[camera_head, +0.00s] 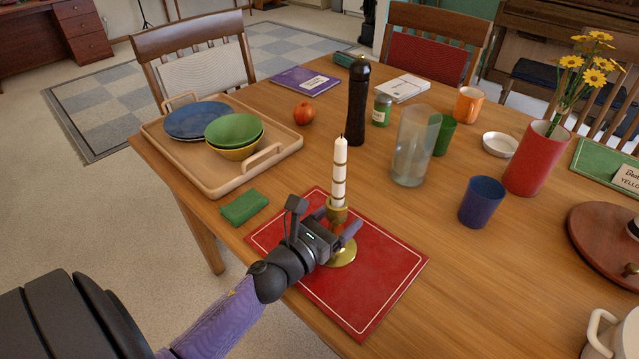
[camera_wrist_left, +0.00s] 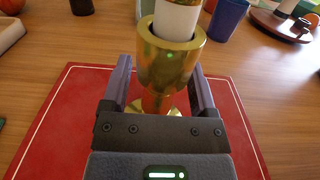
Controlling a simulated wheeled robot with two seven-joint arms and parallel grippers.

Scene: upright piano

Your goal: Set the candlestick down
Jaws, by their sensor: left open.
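A brass candlestick with a white candle (camera_head: 340,170) stands upright on a red placemat (camera_head: 385,268) with a white border line. Its round brass base (camera_head: 343,253) rests on the mat. My left gripper (camera_head: 341,228) is open, with a finger on each side of the candlestick's stem. In the left wrist view the brass holder (camera_wrist_left: 168,62) stands between the two spread fingers, and a gap shows beside the stem. The lower stem is partly hidden by the gripper. My right gripper is not in view.
Around the mat are a green cloth (camera_head: 243,207), a wooden tray (camera_head: 215,185) with bowls, a black pepper mill (camera_head: 358,105), a clear glass vase (camera_head: 412,150), a blue cup (camera_head: 482,202) and a red vase (camera_head: 535,160) with flowers. The mat's right part is bare.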

